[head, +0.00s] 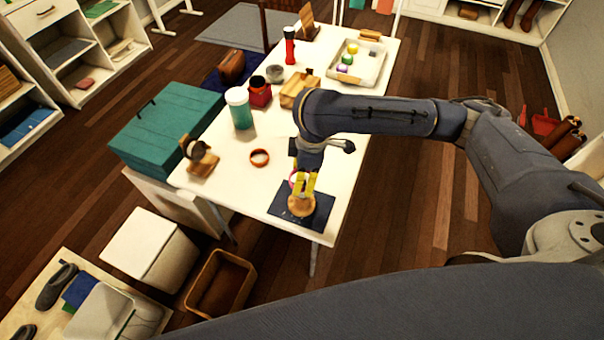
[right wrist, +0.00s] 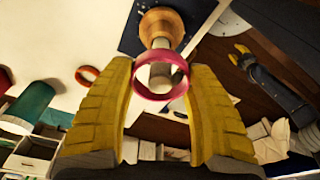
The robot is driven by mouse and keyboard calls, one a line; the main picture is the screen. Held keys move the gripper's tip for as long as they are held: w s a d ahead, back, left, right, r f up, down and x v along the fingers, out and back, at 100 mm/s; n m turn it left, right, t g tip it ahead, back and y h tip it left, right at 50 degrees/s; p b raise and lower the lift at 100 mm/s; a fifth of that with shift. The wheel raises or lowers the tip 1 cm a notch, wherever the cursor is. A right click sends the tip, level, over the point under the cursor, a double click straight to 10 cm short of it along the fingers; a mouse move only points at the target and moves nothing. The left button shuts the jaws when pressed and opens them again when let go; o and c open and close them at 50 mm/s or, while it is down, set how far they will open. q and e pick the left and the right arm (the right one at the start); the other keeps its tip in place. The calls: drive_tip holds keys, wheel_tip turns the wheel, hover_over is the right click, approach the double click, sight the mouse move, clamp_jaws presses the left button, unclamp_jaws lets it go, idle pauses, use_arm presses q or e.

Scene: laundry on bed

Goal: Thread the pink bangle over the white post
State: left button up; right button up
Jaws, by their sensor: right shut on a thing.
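My right gripper (head: 305,183) has its yellow fingers shut on the pink bangle (head: 294,178), low over the near end of the table. In the right wrist view the bangle (right wrist: 160,94) sits between the right fingertips (right wrist: 161,85). The white post (right wrist: 160,43) stands on a round wooden base (right wrist: 162,20), which also shows in the head view (head: 301,206). The post shows through the bangle's opening; I cannot tell whether the bangle is around it or just in front. A small yellow-tipped gripper (right wrist: 241,53), apparently my left, shows at the right; its jaws are too small to judge.
The base stands on a dark mat (head: 275,207) at the near end of the white table (head: 240,195). A red-brown ring (head: 259,158), a green cup (head: 241,112) and a wooden stand with a dark band (head: 204,165) are to the left. Bare table lies between them.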

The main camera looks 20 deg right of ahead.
idle(0.3)
drive_tip(key=o, duration=1)
drive_tip(key=shift+s+d+r, duration=0.1)
drive_tip(key=shift+d+r, duration=0.2)
drive_tip(key=shift+r, duration=1.65)
drive_tip(key=shift+s+d+r, duration=0.1)
drive_tip(key=shift+d+r, duration=0.15)
drive_tip(key=shift+r, duration=1.7)
drive_tip(key=shift+s+d+r, duration=0.1)
drive_tip(key=shift+d+r, duration=0.2)
drive_tip(key=shift+r, duration=1.65)
drive_tip(key=shift+w, duration=0.1)
